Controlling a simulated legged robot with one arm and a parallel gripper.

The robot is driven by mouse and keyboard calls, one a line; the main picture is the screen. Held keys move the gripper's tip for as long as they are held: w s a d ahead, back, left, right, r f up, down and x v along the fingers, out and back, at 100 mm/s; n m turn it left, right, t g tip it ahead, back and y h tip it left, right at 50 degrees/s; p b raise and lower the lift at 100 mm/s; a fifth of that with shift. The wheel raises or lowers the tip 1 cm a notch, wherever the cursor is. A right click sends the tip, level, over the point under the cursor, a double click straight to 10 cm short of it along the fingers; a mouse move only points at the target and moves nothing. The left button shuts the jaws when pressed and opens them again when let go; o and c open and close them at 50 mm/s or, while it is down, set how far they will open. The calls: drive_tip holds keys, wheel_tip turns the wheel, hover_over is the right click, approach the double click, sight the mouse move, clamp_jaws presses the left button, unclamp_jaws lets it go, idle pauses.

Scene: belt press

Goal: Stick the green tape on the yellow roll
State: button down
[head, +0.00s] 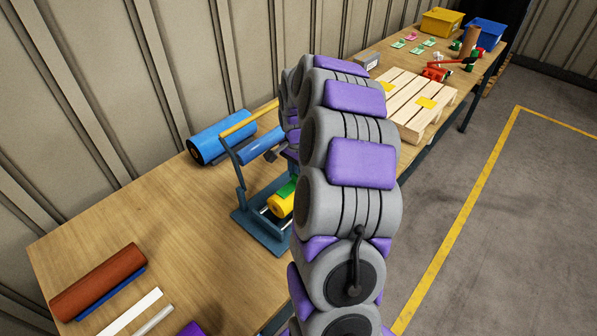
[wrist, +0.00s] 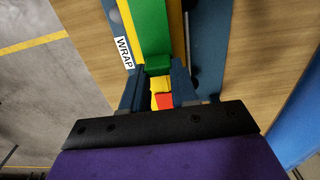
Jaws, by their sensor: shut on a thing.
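The yellow roll (head: 281,203) sits low in the blue press frame (head: 262,232) on the table. The green tape (head: 287,188) shows over the roll's upper side. In the wrist view the green tape (wrist: 151,28) is a broad strip lying along the yellow roll (wrist: 178,30), whose yellow shows at its edges. My gripper (wrist: 158,72) is shut on the near end of the green tape, close to the roll. Small yellow and red patches show between the fingers. I cannot tell how firmly the tape touches the roll. My arm hides the fingers in the head view.
A white WRAP label (wrist: 124,53) lies beside the roll. A large blue roll (head: 222,137) lies behind. A brown roll (head: 98,282) lies front left; a wooden pallet (head: 416,104) stands right.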

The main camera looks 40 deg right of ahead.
drive_tip(key=c, duration=0.8)
unclamp_jaws()
drive_tip(key=shift+r, duration=0.1)
wheel_tip(320, 180, up, 17)
drive_tip(key=p, duration=0.3)
drive_tip(key=shift+p, duration=0.3)
drive_tip(key=shift+r, duration=0.2)
wheel_tip(320, 180, up, 7)
drive_tip(key=p, duration=0.3)
drive_tip(key=shift+a+f, duration=0.1)
drive_tip(key=shift+f, duration=0.05)
idle(0.5)
